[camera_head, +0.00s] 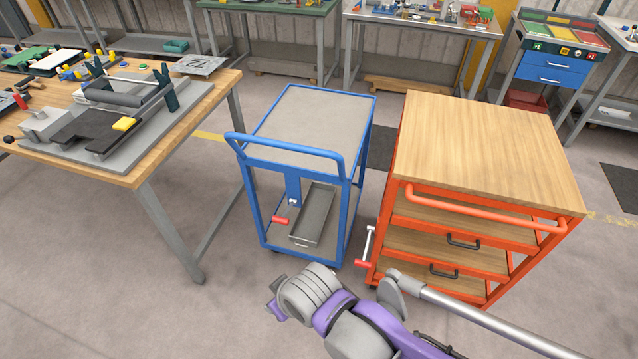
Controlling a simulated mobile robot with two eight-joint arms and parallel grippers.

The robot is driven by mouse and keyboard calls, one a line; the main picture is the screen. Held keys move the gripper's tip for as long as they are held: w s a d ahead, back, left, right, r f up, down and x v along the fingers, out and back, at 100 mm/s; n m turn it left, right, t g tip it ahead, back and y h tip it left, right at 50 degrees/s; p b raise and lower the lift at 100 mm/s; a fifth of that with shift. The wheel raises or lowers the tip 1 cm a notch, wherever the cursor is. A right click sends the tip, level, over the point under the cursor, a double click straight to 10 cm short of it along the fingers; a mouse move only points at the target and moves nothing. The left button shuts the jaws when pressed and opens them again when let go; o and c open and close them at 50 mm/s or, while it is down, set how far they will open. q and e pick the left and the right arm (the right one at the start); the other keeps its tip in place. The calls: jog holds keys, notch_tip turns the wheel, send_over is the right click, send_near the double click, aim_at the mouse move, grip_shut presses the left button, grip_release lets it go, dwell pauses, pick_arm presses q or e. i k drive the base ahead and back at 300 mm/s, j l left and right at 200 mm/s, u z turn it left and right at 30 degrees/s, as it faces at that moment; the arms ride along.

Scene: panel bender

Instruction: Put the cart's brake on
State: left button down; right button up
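A blue cart (301,124) with a grey top and a push handle stands in the middle. A lever with a red grip (281,220) sits at its near end, below the handle. An orange cart (485,139) with a wooden top and drawers stands to its right. It has a similar red-gripped lever (364,263) at its near left corner, pointing down. My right gripper (275,297) is low in front of the blue cart, below its lever and touching neither lever. Its purple fingers look apart, with nothing between them. My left gripper is out of view.
A grey tray (312,216) lies on the blue cart's lower shelf. A wooden workbench (213,90) with a fixture stands at the left. More benches and a blue drawer unit (553,66) line the back. The floor at front left is clear.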

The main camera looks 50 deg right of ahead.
aim_at(275, 218)
jog(key=z, duration=1.5)
jog(key=i+z, duration=0.45)
jog(key=i, duration=0.45)
